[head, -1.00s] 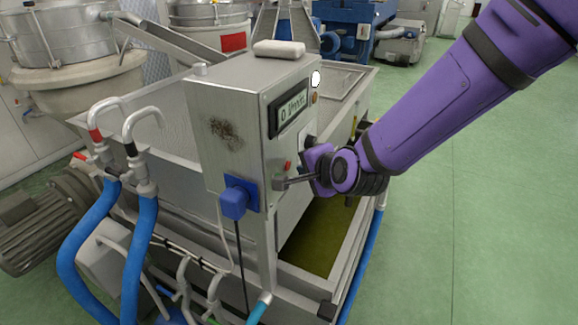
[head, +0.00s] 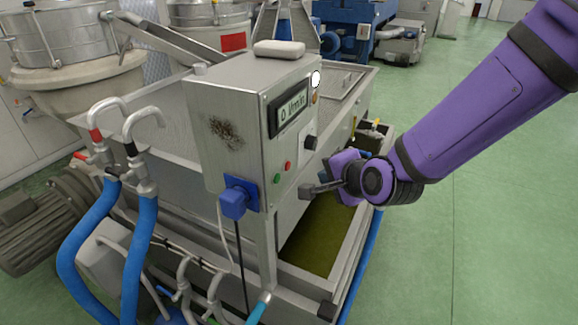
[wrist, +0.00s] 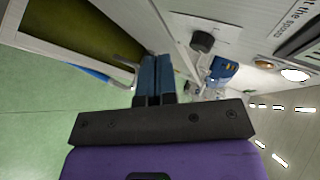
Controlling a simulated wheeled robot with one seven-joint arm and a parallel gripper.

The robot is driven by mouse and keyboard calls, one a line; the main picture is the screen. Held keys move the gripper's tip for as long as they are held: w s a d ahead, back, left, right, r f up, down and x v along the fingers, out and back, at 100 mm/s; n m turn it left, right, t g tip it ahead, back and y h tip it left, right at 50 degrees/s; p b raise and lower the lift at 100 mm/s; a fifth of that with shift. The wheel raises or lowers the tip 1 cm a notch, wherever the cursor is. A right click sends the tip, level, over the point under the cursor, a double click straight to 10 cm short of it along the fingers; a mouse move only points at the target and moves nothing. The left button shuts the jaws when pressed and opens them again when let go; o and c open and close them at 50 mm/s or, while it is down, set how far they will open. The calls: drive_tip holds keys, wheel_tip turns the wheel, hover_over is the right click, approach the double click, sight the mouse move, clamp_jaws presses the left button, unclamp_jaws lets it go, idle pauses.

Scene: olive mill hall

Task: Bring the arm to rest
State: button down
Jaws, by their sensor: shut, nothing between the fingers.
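My gripper (head: 308,192) is at the end of my purple arm, to the right of the steel control box (head: 228,135). Its fingers are shut with nothing between them. In the head view the fingertips point left, a little apart from the box's button face. A red button (head: 287,165), a green button (head: 277,178) and a black knob (head: 311,142) show on that face. In the wrist view the closed fingers (wrist: 153,80) are seen from behind, and the black knob (wrist: 202,41) is ahead of them.
The steel basin with olive-green contents (head: 318,240) lies below my gripper. Blue hoses (head: 140,245) and a blue plug (head: 235,200) are at the box's left. A pale object (head: 279,48) lies on the box. Green floor (head: 490,210) is open at right.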

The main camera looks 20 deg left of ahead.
idle(0.7)
drive_tip(key=d+r+n+h, duration=0.25)
drive_tip(key=d+r, duration=0.45)
drive_tip(key=d, duration=0.5)
drive_tip(key=d+r+n+h, duration=0.2)
drive_tip(key=d+r+h, duration=0.35)
drive_tip(key=d, duration=0.75)
drive_tip(key=s+d+r+n+g, duration=0.1)
drive_tip(key=s+d+r, duration=0.2)
drive_tip(key=s+d, duration=0.5)
drive_tip(key=s+d+r+n+g+h, duration=0.1)
drive_tip(key=s+d+r, duration=0.3)
drive_tip(key=s+d, duration=0.5)
drive_tip(key=shift+s+d+r, duration=0.2)
drive_tip(key=shift+s+r, duration=0.05)
drive_tip(key=shift+s, duration=0.65)
